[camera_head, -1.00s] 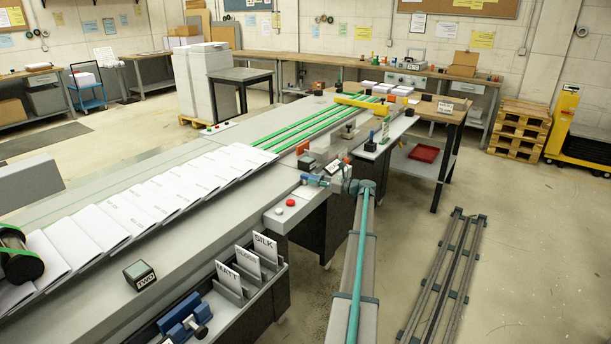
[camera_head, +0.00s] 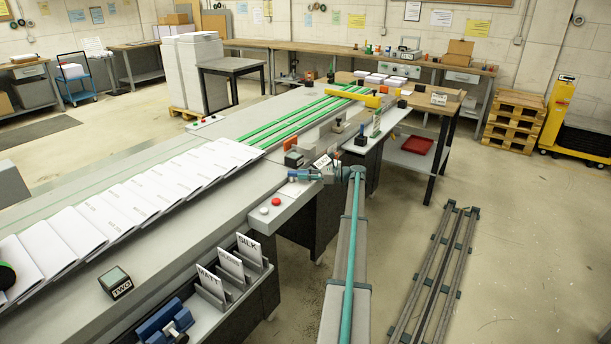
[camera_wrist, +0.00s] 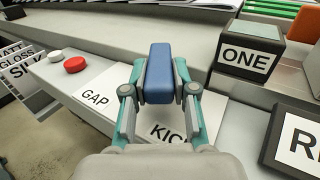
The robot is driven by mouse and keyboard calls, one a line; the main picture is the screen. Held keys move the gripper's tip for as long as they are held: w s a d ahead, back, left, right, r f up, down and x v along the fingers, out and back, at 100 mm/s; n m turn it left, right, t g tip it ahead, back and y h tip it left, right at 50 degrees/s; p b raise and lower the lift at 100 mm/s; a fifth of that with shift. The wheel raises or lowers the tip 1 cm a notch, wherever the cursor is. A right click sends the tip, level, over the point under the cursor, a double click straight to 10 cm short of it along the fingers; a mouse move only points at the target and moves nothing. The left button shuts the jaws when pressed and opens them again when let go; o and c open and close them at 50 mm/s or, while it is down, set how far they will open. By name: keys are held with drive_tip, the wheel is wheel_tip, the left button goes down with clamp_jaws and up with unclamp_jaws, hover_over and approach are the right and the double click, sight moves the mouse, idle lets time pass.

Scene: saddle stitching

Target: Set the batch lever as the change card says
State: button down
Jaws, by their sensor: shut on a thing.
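My gripper (camera_wrist: 158,88) is shut on a blue block-shaped handle (camera_wrist: 159,68), which stands between the two fingertips in the wrist view. The handle's lower end is hidden, so I cannot tell what it joins. A GAP label (camera_wrist: 95,97) lies to its left, and a KICK label (camera_wrist: 172,131) is partly hidden below the fingers. In the head view my gripper (camera_head: 303,175) is small, by the machine's near edge. No batch label or change card can be clearly read.
A dark block marked ONE (camera_wrist: 250,52) stands to the right of the handle. Another block (camera_wrist: 298,140) with a cut-off label is nearer. A red button (camera_head: 277,201) and a white button (camera_head: 264,211) sit close by. SILK, GLOSS and MATT cards (camera_head: 249,246) stand in a near tray.

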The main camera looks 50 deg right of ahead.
drive_tip(key=shift+w, duration=0.1)
drive_tip(key=c, duration=0.9)
unclamp_jaws()
drive_tip(key=v, duration=1.2)
